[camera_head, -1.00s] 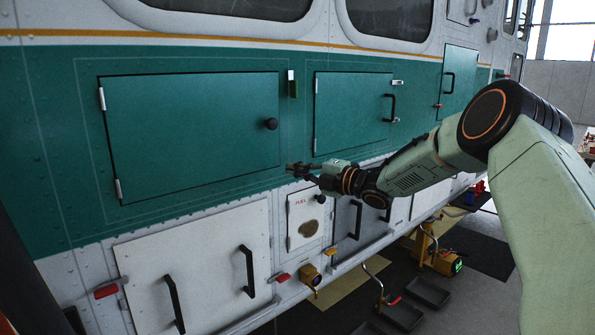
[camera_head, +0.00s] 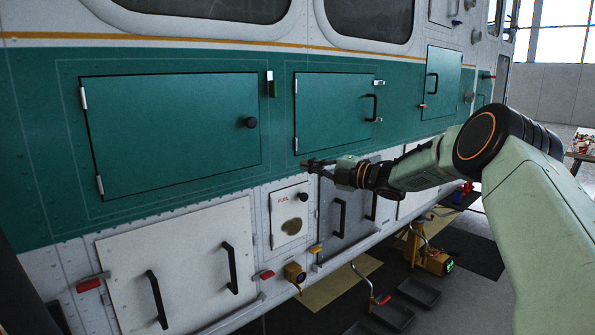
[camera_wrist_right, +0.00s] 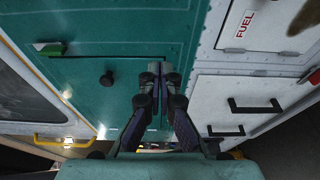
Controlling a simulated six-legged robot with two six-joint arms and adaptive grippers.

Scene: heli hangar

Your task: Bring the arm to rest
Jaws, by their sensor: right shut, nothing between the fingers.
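My right arm comes in from the right in the head view. Its gripper (camera_head: 308,165) is shut and empty, in front of the helicopter's side, just above the small fuel panel (camera_head: 289,217) and below the middle green hatch (camera_head: 335,112). In the right wrist view the two dark fingers of the right gripper (camera_wrist_right: 158,68) lie close together with nothing between them, against the green side panel. I cannot tell the exact gap to the panel. My left gripper is not in view.
A large green hatch (camera_head: 170,135) with a black knob is at the left, shut. White lower panels (camera_head: 185,270) carry black handles. A yellow jack (camera_head: 433,262) and black trays (camera_head: 418,291) stand on the floor. A table (camera_head: 582,155) is at the far right.

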